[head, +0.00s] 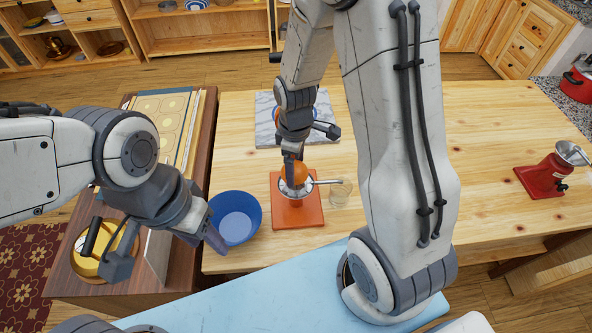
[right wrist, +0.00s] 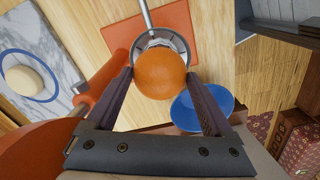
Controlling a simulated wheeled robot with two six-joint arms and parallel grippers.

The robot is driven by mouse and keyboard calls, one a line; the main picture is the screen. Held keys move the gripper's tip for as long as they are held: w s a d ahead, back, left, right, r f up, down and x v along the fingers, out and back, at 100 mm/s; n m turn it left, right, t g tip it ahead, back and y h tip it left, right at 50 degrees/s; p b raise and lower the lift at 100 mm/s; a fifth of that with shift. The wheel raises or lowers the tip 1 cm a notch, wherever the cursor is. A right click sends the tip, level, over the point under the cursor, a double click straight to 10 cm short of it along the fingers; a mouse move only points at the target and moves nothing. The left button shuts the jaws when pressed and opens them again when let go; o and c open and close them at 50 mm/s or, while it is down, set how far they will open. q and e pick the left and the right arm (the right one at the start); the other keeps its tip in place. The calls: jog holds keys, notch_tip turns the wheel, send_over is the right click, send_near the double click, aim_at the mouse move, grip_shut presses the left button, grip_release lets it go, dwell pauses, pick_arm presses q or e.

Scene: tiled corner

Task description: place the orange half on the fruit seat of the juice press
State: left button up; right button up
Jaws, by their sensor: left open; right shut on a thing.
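The orange half (head: 295,173) is between the fingers of my right gripper (head: 293,160), which is shut on it. It is held just over the juice press, whose pale round fruit seat (head: 287,190) shows under it, above an orange base plate (head: 285,217). In the right wrist view the orange half (right wrist: 160,75) covers part of the metal cup (right wrist: 178,42) of the press; I cannot tell whether they touch. The right gripper's fingers (right wrist: 160,78) flank the fruit. My left gripper (head: 167,257) is open and empty, left of the blue bowl.
A blue bowl (head: 235,217) stands left of the press, and a clear glass (head: 341,191) right of it. A marble board (head: 265,132) lies behind. A red grinder (head: 545,178) stands at the far right. The wooden table (head: 490,135) is clear around the grinder.

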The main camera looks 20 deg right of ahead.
aim_at(296, 174)
notch_tip(296, 174, down, 2)
jog(key=shift+s+f+p, duration=0.1)
jog(key=shift+f+p, duration=0.1)
jog(key=shift+p, duration=0.1)
jog(key=shift+f, duration=0.4)
jog(key=shift+f, duration=0.1)
